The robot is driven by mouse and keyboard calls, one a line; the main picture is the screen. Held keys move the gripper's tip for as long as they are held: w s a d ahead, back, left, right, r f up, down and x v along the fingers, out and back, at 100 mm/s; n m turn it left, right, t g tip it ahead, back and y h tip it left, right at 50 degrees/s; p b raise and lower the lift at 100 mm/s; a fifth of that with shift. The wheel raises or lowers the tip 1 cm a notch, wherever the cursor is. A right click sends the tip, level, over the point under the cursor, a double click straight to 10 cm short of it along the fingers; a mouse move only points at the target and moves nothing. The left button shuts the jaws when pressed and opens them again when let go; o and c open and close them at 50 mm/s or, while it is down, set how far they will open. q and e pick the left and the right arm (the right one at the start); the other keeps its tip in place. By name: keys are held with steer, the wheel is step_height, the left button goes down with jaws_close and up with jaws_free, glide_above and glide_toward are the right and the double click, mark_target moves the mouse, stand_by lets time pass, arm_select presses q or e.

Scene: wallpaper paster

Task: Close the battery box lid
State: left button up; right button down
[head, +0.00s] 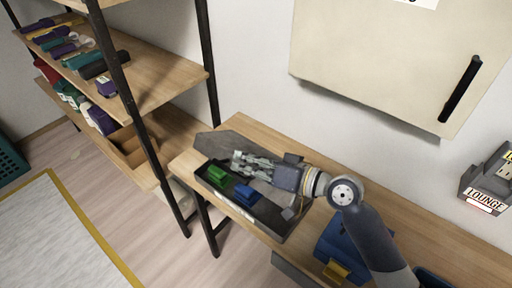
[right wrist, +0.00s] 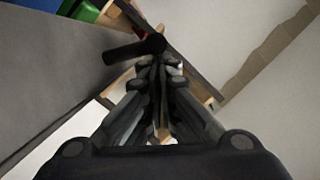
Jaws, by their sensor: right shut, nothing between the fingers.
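The battery box (head: 262,215) is a dark open tray on the wooden table, with a green block (head: 217,174) and a blue block (head: 246,194) inside. A dark grey panel (head: 222,143), apparently its lid, stands open along the back left side. My right gripper (head: 237,160) is shut and empty above the box, its fingertips pointing left near the panel. In the right wrist view, the shut fingers (right wrist: 158,60) are beside a large grey surface (right wrist: 50,70). Whether they touch it is unclear. My left gripper is out of view.
A blue object with a yellow part (head: 338,270) lies right of the box, partly behind my right arm. A shelf rack (head: 160,80) with several small items stands at the left. A pale wall cabinet (head: 385,60) hangs above the table. A grey holder labelled LOUNGE (head: 486,185) is at far right.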

steer(key=s+a+f+n+b, duration=0.1)
steer(key=s+a+f+n, duration=0.1)
steer(key=f, duration=0.3)
steer(key=s+a+f+n+t+h+b, duration=0.1)
steer(key=s+f+n, duration=0.2)
steer(key=f, duration=0.1)
steer(key=shift+a+f+h, duration=0.3)
steer(key=shift+a+f, duration=0.05)
steer(key=shift+f, duration=0.05)
steer(key=shift+s+f, duration=0.1)
